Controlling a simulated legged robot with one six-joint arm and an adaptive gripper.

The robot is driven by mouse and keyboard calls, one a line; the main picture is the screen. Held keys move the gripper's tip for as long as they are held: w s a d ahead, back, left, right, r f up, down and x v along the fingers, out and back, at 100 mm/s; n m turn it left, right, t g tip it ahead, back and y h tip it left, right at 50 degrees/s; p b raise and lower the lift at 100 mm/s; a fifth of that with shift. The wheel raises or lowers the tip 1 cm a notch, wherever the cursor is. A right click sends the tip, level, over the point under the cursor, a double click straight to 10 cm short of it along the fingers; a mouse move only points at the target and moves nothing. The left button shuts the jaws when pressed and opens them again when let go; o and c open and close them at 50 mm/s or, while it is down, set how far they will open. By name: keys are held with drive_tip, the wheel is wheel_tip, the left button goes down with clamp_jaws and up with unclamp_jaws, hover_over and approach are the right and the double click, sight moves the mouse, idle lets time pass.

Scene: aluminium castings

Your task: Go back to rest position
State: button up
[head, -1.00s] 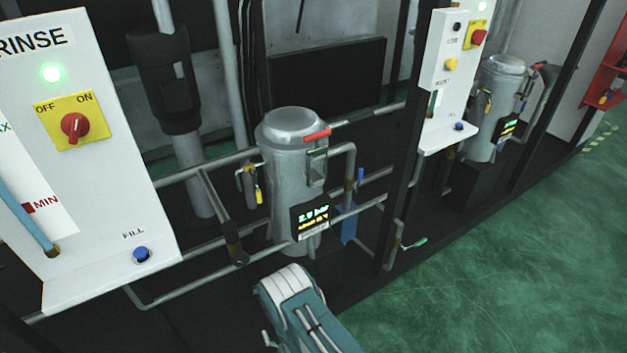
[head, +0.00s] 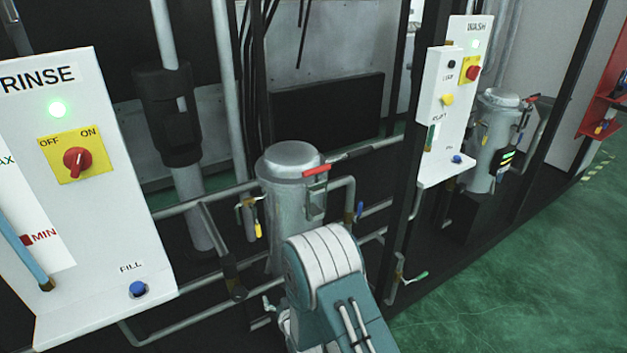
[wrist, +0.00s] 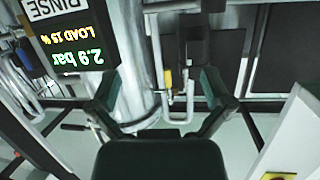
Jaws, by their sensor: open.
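My arm (head: 325,262), teal with a white ribbed cover, rises from the bottom of the head view in front of the grey filter housing (head: 290,162). It hides the housing's lower part and display. In the wrist view my gripper (wrist: 165,88) has its two dark fingers spread apart with nothing between them.
The white RINSE panel (head: 105,215) with a red knob (head: 77,161) and blue FILL button (head: 138,289) stands at left. The WASH panel (head: 447,150) and a second housing (head: 490,130) are at right. Pipes run between them. Green floor (head: 520,270) is open at lower right.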

drive_tip(key=w+d+r+m+g+h, duration=0.1)
drive_tip(key=d+r, duration=0.2)
drive_tip(key=r, duration=0.4)
drive_tip(key=w+d+r+g+h, duration=0.1)
drive_tip(key=d+r, duration=0.2)
drive_tip(key=r, duration=0.4)
drive_tip(key=s+d+r+m+g+h, duration=0.1)
drive_tip(key=s+d+r, duration=0.2)
drive_tip(key=d+r, duration=0.15)
drive_tip(key=s+d+r+g+h, duration=0.1)
drive_tip(key=s+d+r, duration=0.2)
drive_tip(key=r, duration=0.3)
drive_tip(key=s+d+r+g, duration=0.1)
drive_tip(key=s+d+r, duration=0.2)
drive_tip(key=s, duration=0.5)
drive_tip(key=s+d+r+m+g+h, duration=0.1)
drive_tip(key=s+d+r, duration=0.2)
drive_tip(key=s, duration=0.6)
drive_tip(key=s+d+r+m+g+h, duration=0.1)
drive_tip(key=s+d+r+g, duration=0.1)
drive_tip(key=s+d, duration=0.3)
drive_tip(key=s+r, duration=0.1)
drive_tip(key=s, duration=0.3)
drive_tip(key=shift+r, duration=0.3)
drive_tip(key=shift+d, duration=0.1)
idle(0.5)
